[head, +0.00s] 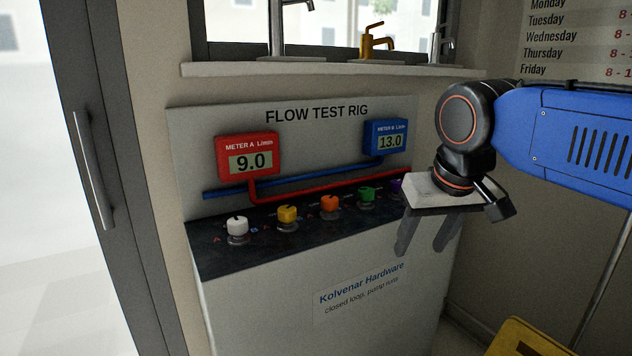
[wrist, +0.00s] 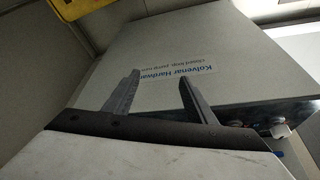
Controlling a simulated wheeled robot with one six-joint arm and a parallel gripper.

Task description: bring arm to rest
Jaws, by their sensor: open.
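My gripper (head: 424,234) hangs at the right end of the flow test rig in the head view, with its fingers pointing down. It is open and empty. My gripper also shows in the wrist view (wrist: 160,92), its two fingers apart in front of the rig's labelled front panel. My blue arm comes in from the right and hides part of the rig's right end. Nothing is between the fingers.
The flow test rig (head: 240,300) has a red meter (head: 248,157) reading 9.0, a blue meter (head: 386,136) reading 13.0, and several coloured knobs, including a white knob (head: 237,226). A yellow object (head: 525,338) stands at the lower right. A door (head: 95,180) is at left.

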